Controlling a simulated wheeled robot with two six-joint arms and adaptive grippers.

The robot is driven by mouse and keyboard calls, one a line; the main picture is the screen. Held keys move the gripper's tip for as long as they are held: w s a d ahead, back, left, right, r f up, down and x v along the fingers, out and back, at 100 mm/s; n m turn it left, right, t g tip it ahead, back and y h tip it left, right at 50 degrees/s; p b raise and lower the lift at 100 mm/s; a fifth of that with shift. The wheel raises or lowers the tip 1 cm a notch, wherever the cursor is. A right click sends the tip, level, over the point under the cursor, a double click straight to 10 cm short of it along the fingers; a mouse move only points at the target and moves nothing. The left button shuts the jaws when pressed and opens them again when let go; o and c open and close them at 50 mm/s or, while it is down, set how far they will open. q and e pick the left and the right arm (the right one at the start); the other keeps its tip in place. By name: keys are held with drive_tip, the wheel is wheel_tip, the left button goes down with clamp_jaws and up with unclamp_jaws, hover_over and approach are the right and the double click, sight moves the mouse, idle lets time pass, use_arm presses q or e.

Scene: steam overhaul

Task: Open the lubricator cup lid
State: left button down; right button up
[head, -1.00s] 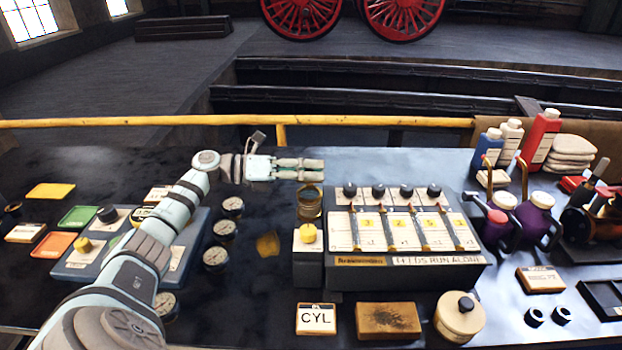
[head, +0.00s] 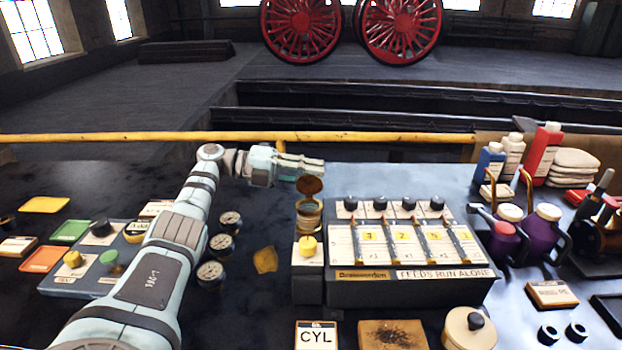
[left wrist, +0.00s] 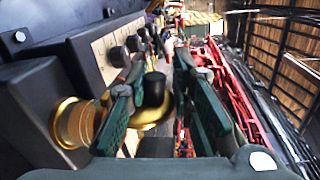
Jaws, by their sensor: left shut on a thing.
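The brass lubricator cup (head: 309,219) stands at the back left corner of the lubricator box. Its round lid (head: 310,186) is tipped up at the back of the cup, with its brown face toward me. My left gripper (head: 314,166) is just behind and above the lid. In the left wrist view the fingers (left wrist: 155,88) are shut on the black knob (left wrist: 154,92) of the brass lid, and the cup (left wrist: 76,123) is to the left. My right gripper is in neither view.
The lubricator box (head: 410,290) has several dark knobs along its top, close beside the cup. Purple oil cans (head: 541,230) and bottles (head: 545,150) stand at the right.

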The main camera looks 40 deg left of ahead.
use_arm(q)
drive_tip(key=shift+f, duration=0.3)
drive_tip(key=c, duration=1.6)
unclamp_jaws()
drive_tip(key=shift+o, duration=0.2)
drive_tip(key=shift+w+a+f, duration=0.1)
drive_tip(key=shift+w+a, duration=0.15)
drive_tip(key=shift+a, duration=0.05)
drive_tip(key=shift+s+d, duration=0.1)
drive_tip(key=shift+d, duration=0.05)
wheel_tip(320, 180, up, 10)
drive_tip(key=shift+r, duration=0.2)
drive_tip(key=shift+f, duration=0.1)
